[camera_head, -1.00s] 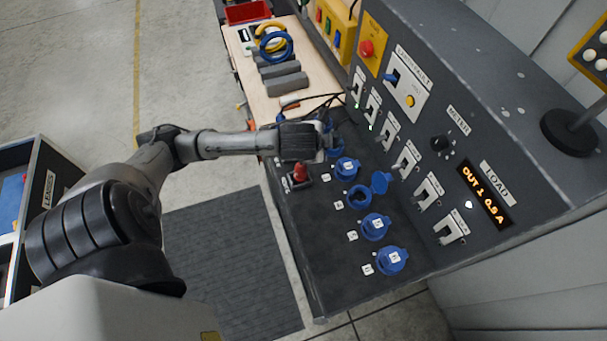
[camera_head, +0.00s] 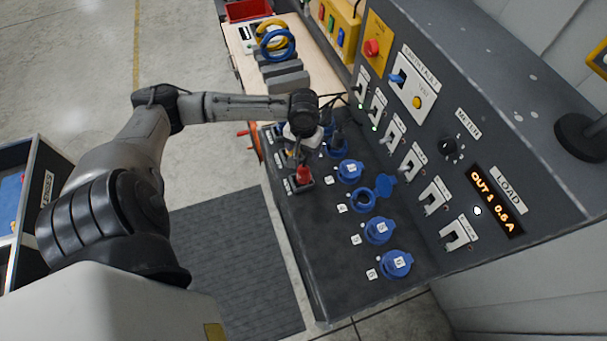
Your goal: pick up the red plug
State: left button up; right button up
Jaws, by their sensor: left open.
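The red plug (camera_head: 303,174) stands in a dark holder (camera_head: 297,185) near the left edge of the dark panel. My left gripper (camera_head: 300,156) is just above and behind the plug, pointing down. Its jaws are open, and its fingers look close to the plug's top; I cannot tell whether they touch it or stand around it. My right gripper is not in view.
Several blue sockets, such as the lidded one (camera_head: 350,171) and the open one (camera_head: 362,198), run down the panel to the right. A sloped console (camera_head: 470,130) with switches rises behind them. A wooden bench (camera_head: 250,78) with cable coils (camera_head: 277,44) lies beyond.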

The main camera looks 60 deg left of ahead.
aim_at(303, 167)
pick_arm(q)
notch_tip(303, 167, down, 13)
jog(key=shift+a+r, duration=0.1)
jog(key=shift+a, duration=0.05)
dwell(0.6)
jog(key=c, duration=1.1)
